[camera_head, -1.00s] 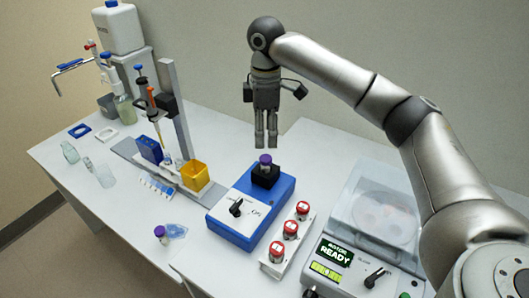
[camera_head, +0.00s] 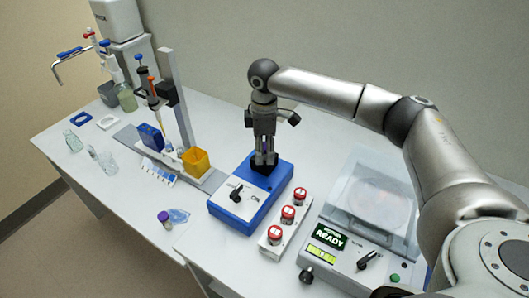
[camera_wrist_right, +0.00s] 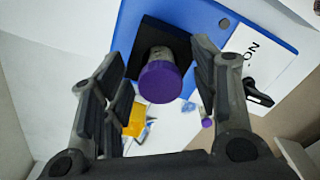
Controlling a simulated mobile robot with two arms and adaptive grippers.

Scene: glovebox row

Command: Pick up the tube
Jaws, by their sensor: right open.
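A tube with a purple cap (camera_wrist_right: 160,80) stands in the black holder (camera_wrist_right: 146,36) on top of a blue mixer (camera_head: 238,207). In the wrist view its cap lies between the two fingers of my right gripper (camera_wrist_right: 162,72), with gaps on both sides. The right gripper (camera_head: 264,157) is open and points down over the holder in the head view, where its fingers mostly hide this tube. A second purple-capped tube (camera_head: 164,217) stands near the table's front edge, left of the mixer. My left gripper is in neither view.
A white rack with several red-capped tubes (camera_head: 288,212) stands right of the mixer, beside a centrifuge with a clear lid (camera_head: 372,197) and a READY display. A yellow box (camera_head: 196,162) and a pipette stand (camera_head: 178,100) are to the left.

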